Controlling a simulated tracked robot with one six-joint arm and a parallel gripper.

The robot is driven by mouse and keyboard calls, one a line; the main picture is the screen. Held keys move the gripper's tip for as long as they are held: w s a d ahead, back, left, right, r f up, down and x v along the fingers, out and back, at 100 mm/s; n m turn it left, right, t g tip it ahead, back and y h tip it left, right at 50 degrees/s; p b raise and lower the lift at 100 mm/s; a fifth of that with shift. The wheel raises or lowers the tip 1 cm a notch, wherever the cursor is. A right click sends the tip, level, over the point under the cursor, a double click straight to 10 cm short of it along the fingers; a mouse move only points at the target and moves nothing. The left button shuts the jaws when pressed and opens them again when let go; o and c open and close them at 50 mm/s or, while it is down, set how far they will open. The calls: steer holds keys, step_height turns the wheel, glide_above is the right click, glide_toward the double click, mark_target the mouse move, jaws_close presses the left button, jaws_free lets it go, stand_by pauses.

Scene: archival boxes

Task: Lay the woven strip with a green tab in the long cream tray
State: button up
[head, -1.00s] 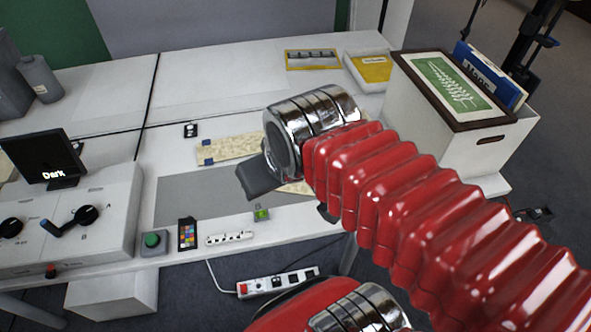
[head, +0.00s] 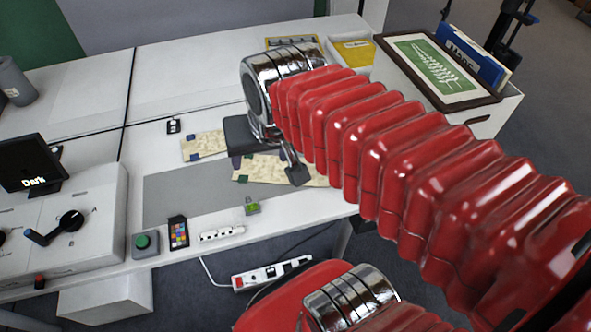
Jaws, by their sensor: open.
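A woven cream strip (head: 262,170) lies on the white table at the right end of a grey mat. A small green tab (head: 243,179) shows at its left end, and my arm and a finger cover part of it. A second woven strip (head: 205,144) with blue tabs lies behind it, to the left. My gripper (head: 268,152) is open above the strips, one dark finger at left and one at right. I see nothing between the fingers. I cannot clearly make out a long cream tray; my arm hides part of the table.
The grey mat (head: 185,198) is bare. A dark screen (head: 33,163) and a control box (head: 70,205) stand at left. A white box with a green picture (head: 437,68) stands at back right. A small green-lit device (head: 252,207) sits near the front edge.

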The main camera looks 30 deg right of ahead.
steer(key=o, duration=0.6)
steer(key=w+d+m, duration=0.1)
steer(key=m, duration=0.1)
steer(key=w+d+f+m+g, duration=0.1)
steer(key=w+m, duration=0.1)
steer(key=w+d+f+m, duration=0.1)
steer(key=w+m, duration=0.1)
steer(key=shift+d+f+g, duration=0.2)
steer(key=shift+d+g, duration=0.1)
steer(key=shift+d, duration=0.1)
steer(key=o, duration=0.3)
steer(key=w+d+f+m, duration=0.2)
steer(key=m, duration=0.1)
steer(key=w+d+f+m+g, duration=0.1)
steer(key=w+d+m, duration=0.1)
steer(key=m, duration=0.1)
steer(key=shift+w+d+f, duration=0.15)
steer(key=shift+w+f, duration=0.05)
steer(key=shift+f, duration=0.2)
steer(key=w+d+f+m, duration=0.1)
steer(key=d+f+m, duration=0.2)
steer(key=w+d+f+m+g, duration=0.1)
steer(key=w+d+f+m, duration=0.1)
steer(key=d+f+m, duration=0.1)
steer(key=w+d+f+m+g, duration=0.1)
steer(key=d+f+m, duration=0.1)
steer(key=f+m, duration=0.2)
steer(key=shift+w+d+f, duration=0.25)
steer(key=shift+w+d, duration=0.15)
steer(key=shift+f, duration=4.25)
